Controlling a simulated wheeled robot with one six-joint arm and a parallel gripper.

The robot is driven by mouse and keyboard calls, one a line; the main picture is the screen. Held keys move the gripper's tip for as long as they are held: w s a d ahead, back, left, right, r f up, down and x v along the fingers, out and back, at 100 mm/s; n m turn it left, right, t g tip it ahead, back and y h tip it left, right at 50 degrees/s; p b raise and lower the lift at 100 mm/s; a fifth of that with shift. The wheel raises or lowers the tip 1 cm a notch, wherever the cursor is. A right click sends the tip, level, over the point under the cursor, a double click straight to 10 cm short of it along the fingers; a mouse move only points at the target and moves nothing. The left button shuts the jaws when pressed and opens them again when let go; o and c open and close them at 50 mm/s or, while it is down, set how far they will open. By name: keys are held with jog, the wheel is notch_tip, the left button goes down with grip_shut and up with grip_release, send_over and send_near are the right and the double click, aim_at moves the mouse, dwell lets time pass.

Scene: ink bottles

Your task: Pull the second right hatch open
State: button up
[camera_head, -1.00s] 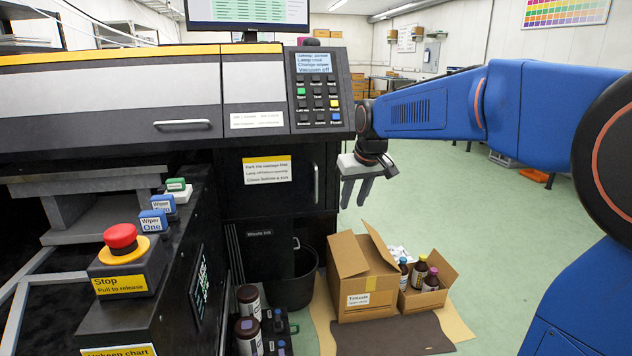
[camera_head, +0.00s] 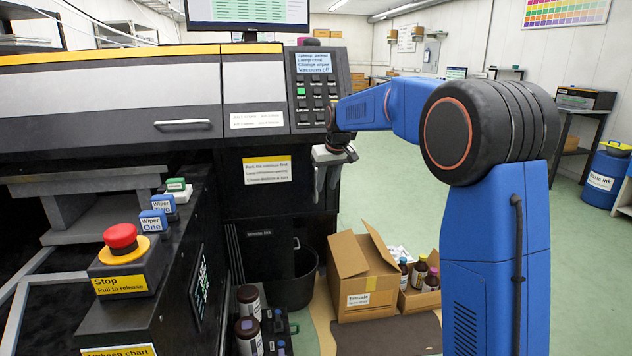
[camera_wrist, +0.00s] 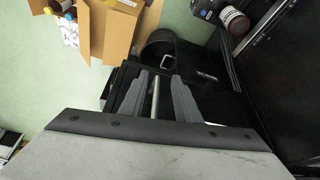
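The black hatch (camera_head: 285,203) on the right part of the machine's front carries a yellow-and-white label and looks closed in the head view. Its upright handle is mostly hidden there behind my gripper (camera_head: 325,182), which is at the hatch's right side with its fingers pointing down. In the wrist view the pale handle bar (camera_wrist: 155,97) lies between the two grey fingers of my gripper (camera_wrist: 157,92). The fingers are apart, with a gap on both sides of the bar. I cannot tell the exact depth of the bar between them.
Below stand a black bin (camera_head: 297,280), an open cardboard box (camera_head: 362,270) and a smaller box (camera_head: 418,300) with brown bottles. A red stop button (camera_head: 120,237) is on the console at left. Green floor is free to the right.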

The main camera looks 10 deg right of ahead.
send_over(316, 199)
jog(key=shift+w+d+f, duration=0.1)
jog(key=shift+w+f, duration=0.05)
jog(key=shift+f, duration=0.35)
jog(key=shift+w+d+f, duration=0.1)
jog(key=shift+f, duration=0.4)
jog(key=shift+w+a+f, duration=0.1)
jog(key=shift+w+f, duration=0.05)
jog(key=shift+f, duration=0.25)
grip_shut()
